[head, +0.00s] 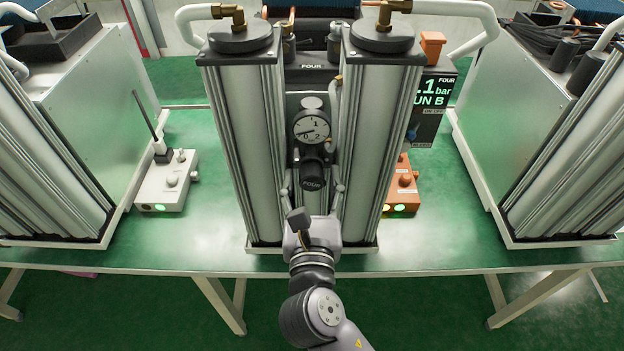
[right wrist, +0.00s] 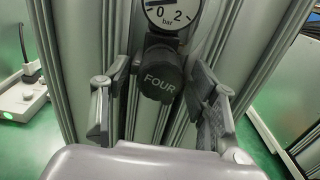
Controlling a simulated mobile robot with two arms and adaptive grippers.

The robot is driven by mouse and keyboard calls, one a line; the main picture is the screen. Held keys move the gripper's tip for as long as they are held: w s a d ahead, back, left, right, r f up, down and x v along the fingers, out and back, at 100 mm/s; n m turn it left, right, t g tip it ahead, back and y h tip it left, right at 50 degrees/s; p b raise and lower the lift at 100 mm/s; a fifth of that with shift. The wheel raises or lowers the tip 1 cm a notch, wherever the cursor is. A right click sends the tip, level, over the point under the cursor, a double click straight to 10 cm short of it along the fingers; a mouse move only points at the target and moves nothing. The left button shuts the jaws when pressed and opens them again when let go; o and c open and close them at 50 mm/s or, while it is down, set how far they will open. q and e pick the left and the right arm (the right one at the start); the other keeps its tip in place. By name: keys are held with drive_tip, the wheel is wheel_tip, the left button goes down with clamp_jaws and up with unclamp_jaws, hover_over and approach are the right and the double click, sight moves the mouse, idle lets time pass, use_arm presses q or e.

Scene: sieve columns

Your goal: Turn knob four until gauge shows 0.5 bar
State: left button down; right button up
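Knob four is a black ribbed knob marked FOUR (head: 312,176) between the two grey columns, and it shows in the right wrist view (right wrist: 160,80). The round white gauge (head: 312,127) sits just above it, with a 0 to 2 bar scale and its needle pointing left of the 0, low on the scale. In the right wrist view the gauge (right wrist: 172,12) is cut off at the top. My right gripper (head: 313,190) is open, its fingers on either side of the knob with gaps, apart from it. My left gripper is not in view.
The grey columns (head: 258,150) stand close on both sides of my right gripper. A black display (head: 432,105) reads ".1 bar". A white control box (head: 168,182) is left, an orange one (head: 402,190) right. Neighbouring units flank the green table (head: 215,215).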

drive_tip(key=shift+w, duration=0.1)
drive_tip(key=c, duration=1.1)
drive_tip(key=shift+o, duration=0.2)
drive_tip(key=shift+m, duration=0.3)
drive_tip(key=shift+m+p, duration=0.4)
drive_tip(key=shift+m, duration=0.6)
drive_tip(key=m, duration=0.2)
drive_tip(key=shift+m, duration=0.3)
drive_tip(key=m, duration=0.3)
drive_tip(key=shift+m+b, duration=0.4)
drive_tip(key=shift+m, duration=1.4)
